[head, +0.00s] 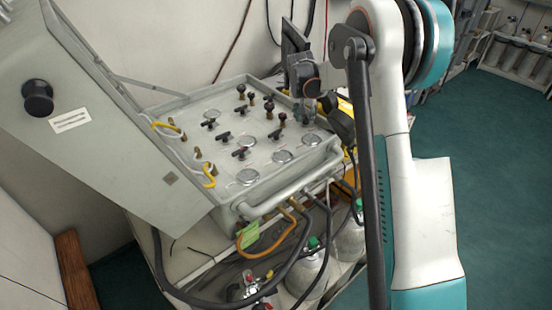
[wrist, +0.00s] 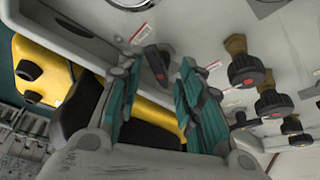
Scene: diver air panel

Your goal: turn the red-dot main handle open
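The air panel (head: 225,150) is a grey box with its lid raised, covered in gauges, black T-handles and knobs. In the wrist view a black handle (wrist: 154,60) with a small red mark at its lower end stands on the panel face, between and just beyond my fingertips. My gripper (wrist: 158,74) is open, with a teal-padded finger on each side of that handle. I see no clear contact. In the head view my gripper (head: 308,108) is at the panel's far right corner and appears to hide this handle.
A black round knob (wrist: 247,72) with a red dot and several other knobs stand right of my gripper in the wrist view. A yellow case (wrist: 45,72) lies beside the panel. Hoses and cylinders (head: 305,272) are below the panel's front rail.

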